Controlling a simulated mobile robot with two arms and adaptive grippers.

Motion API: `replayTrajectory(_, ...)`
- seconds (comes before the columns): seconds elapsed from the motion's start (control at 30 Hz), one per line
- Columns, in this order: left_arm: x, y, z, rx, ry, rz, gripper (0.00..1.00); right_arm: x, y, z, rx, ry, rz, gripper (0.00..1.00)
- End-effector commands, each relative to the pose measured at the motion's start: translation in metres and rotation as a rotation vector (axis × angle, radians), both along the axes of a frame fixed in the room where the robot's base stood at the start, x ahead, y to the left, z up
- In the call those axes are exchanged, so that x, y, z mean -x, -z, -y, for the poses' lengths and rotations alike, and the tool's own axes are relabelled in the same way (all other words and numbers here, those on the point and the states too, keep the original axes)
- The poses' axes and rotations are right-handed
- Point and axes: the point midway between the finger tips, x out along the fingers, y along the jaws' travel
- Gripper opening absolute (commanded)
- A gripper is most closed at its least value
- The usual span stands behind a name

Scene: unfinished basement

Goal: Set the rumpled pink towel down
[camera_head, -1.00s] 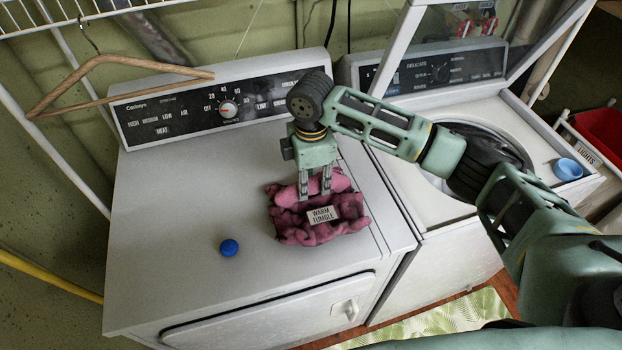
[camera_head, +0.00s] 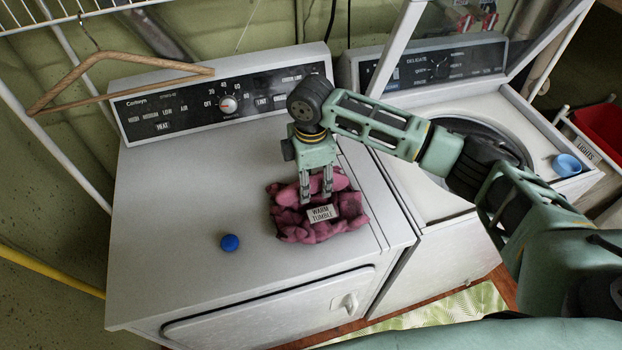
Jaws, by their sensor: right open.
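The rumpled pink towel (camera_head: 312,226) lies in a heap on the white dryer top (camera_head: 180,230), near its right side. A small white tag reading "WARM TUMBLE" (camera_head: 321,213) shows on it. My right gripper (camera_head: 316,200) points down at the back part of the towel. Its two fingers are apart and their tips are at the towel, with pink cloth showing around them. Whether the tips touch the cloth is hard to tell. My left gripper is not in view.
A blue ball (camera_head: 230,243) sits on the dryer, left of the towel. A wooden hanger (camera_head: 120,64) hangs at the upper left. The open washer (camera_head: 425,205) stands to the right, with a blue cap (camera_head: 567,165) on it. The dryer's left part is clear.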

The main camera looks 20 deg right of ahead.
Motion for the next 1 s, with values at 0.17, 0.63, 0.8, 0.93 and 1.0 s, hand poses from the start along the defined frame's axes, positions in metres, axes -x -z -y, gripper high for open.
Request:
replayTrajectory(0.17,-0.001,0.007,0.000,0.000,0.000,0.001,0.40,-0.001,-0.014,0.000,-0.001,0.000,0.005,0.46)
replayTrajectory(0.63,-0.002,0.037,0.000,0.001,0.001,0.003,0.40,-0.001,-0.105,-0.001,-0.001,0.000,0.003,0.46)
replayTrajectory(0.8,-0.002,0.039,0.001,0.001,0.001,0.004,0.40,0.000,-0.120,-0.001,-0.001,0.000,0.000,0.46)
replayTrajectory(0.93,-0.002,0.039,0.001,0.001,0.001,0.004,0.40,0.000,-0.122,0.000,0.000,0.000,-0.001,0.46)
replayTrajectory(1.0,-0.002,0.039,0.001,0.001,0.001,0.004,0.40,0.000,-0.122,0.000,0.000,0.000,-0.001,0.46)
